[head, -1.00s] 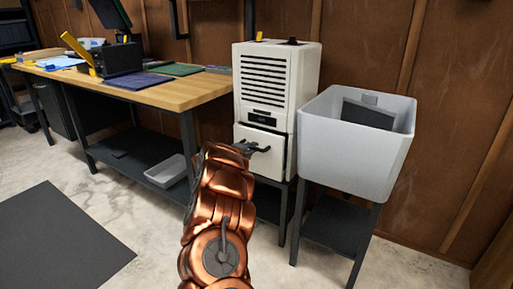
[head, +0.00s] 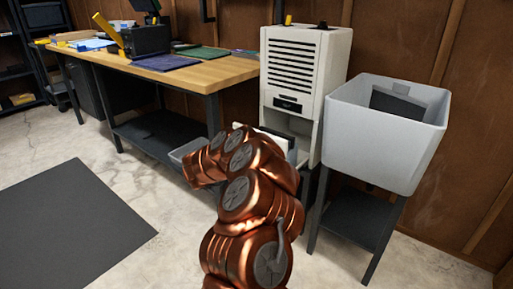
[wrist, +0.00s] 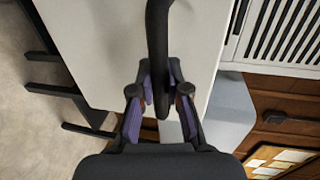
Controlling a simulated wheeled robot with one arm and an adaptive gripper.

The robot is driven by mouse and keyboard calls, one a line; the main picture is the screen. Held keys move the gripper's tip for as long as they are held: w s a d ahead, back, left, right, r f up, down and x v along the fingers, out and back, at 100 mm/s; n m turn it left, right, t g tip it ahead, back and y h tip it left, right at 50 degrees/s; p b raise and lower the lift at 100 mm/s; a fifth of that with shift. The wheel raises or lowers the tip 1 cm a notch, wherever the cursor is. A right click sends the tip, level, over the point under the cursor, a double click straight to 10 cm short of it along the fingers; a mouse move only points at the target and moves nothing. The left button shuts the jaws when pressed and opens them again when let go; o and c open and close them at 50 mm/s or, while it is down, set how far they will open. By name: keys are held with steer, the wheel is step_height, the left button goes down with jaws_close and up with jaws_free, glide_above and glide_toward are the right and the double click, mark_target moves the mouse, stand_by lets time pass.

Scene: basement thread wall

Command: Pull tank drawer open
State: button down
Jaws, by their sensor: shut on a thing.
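The white dehumidifier (head: 304,65) stands behind my arm in the head view. Its tank drawer (head: 276,138) sticks out from the lower front, and an open cavity shows above and behind it. My arm covers most of the drawer and hides my gripper in the head view. In the wrist view my gripper (wrist: 158,98) has its purple-padded fingers closed on the black drawer handle (wrist: 157,40). The white drawer front (wrist: 95,45) lies behind the handle.
A grey utility sink (head: 385,140) on dark legs stands close on the right. A wooden workbench (head: 205,72) with tools and mats is on the left. A dark floor mat (head: 70,230) lies at left, with bare concrete around it.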

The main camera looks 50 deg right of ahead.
steer(key=shift+a, duration=0.3)
steer(key=c, duration=1.1)
jaws_free()
steer(key=shift+c, duration=0.2)
steer(key=v, duration=1.2)
